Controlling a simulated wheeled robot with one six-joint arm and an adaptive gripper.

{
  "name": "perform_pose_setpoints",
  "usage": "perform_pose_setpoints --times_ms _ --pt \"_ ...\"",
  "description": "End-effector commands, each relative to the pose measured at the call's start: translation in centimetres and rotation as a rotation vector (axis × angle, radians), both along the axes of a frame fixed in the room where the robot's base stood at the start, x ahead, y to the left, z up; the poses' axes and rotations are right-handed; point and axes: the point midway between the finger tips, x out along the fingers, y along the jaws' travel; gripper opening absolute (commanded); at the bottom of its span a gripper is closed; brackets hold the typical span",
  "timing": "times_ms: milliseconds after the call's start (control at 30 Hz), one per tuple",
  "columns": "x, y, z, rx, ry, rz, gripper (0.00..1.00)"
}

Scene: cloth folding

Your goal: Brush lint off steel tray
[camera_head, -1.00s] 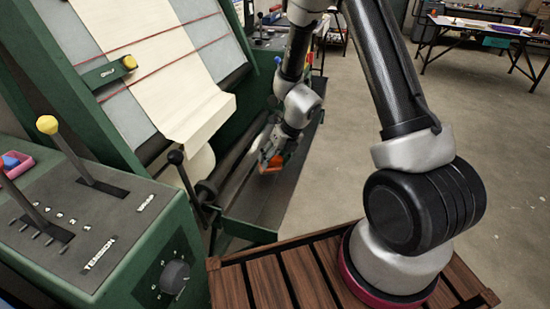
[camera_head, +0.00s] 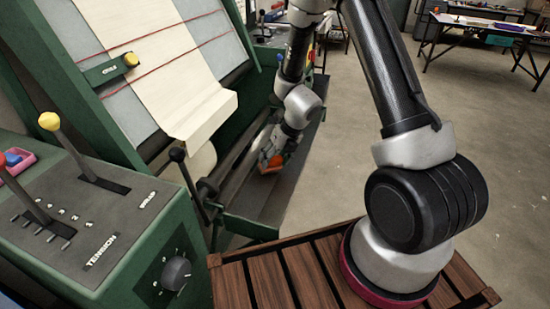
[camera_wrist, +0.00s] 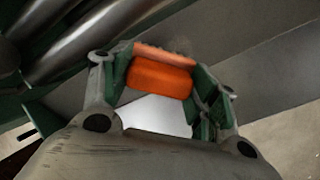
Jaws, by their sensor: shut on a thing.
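The steel tray (camera_head: 268,201) is a long grey trough along the front of the green machine. It also shows in the wrist view (camera_wrist: 262,75) as a grey surface. My gripper (camera_head: 272,160) is over the tray, beside the metal rollers. It is shut on an orange brush (camera_wrist: 160,78), held between the green-padded fingers. In the head view the brush shows as a small orange patch, low at the tray. Dark bristle tips show faintly along its far edge in the wrist view. Whether they touch the tray is hard to tell. I cannot make out lint on the tray.
Metal rollers (camera_wrist: 85,40) run beside the tray. A cream cloth (camera_head: 170,70) hangs over the sloped board. A black-knobbed lever (camera_head: 178,156) stands at the tray's near end. A control box (camera_head: 90,225) with levers is at left. Open floor (camera_head: 350,140) lies to the right.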

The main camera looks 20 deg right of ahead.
Motion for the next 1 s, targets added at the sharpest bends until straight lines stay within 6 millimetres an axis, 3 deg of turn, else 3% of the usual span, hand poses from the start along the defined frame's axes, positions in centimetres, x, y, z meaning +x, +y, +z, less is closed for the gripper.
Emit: perform_pose_setpoints --times_ms 467,1000 --pt "0.3 0.1 -0.7 0.0 0.0 0.0 0.41" --pt "3.4 -2.2 -0.5 0.0 0.0 0.001 0.41"
